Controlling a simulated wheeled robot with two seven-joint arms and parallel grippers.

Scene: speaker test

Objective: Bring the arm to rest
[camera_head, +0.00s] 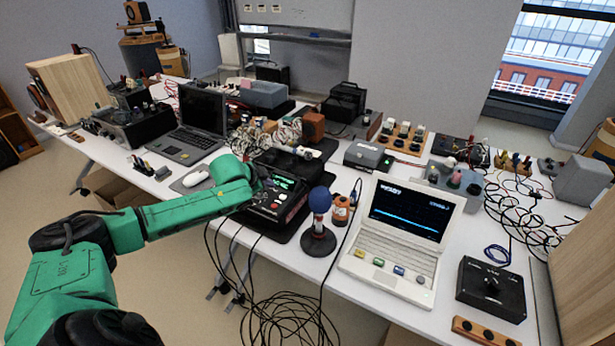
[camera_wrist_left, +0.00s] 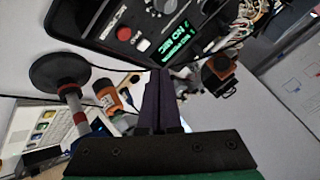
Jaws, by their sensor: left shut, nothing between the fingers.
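My green left arm (camera_head: 195,210) reaches in from the left over the front edge of the white table. Its wrist end is above the table, close to a black instrument box (camera_head: 275,200) with a lit green display. In the left wrist view, the dark fingers of my left gripper (camera_wrist_left: 158,85) are pressed together with nothing between them. Beyond them the black box (camera_wrist_left: 120,33) shows its red button, knobs and green display. I cannot tell the exact gap between fingers and box. My right gripper is not in view.
A blue-topped microphone on a stand (camera_head: 319,225) and an orange bottle (camera_head: 341,211) stand right of the box. A white laptop-like device (camera_head: 395,245) is further right. A mouse (camera_head: 196,177) and dark laptop (camera_head: 197,115) lie beyond my arm. Cables (camera_head: 285,318) hang off the front edge.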

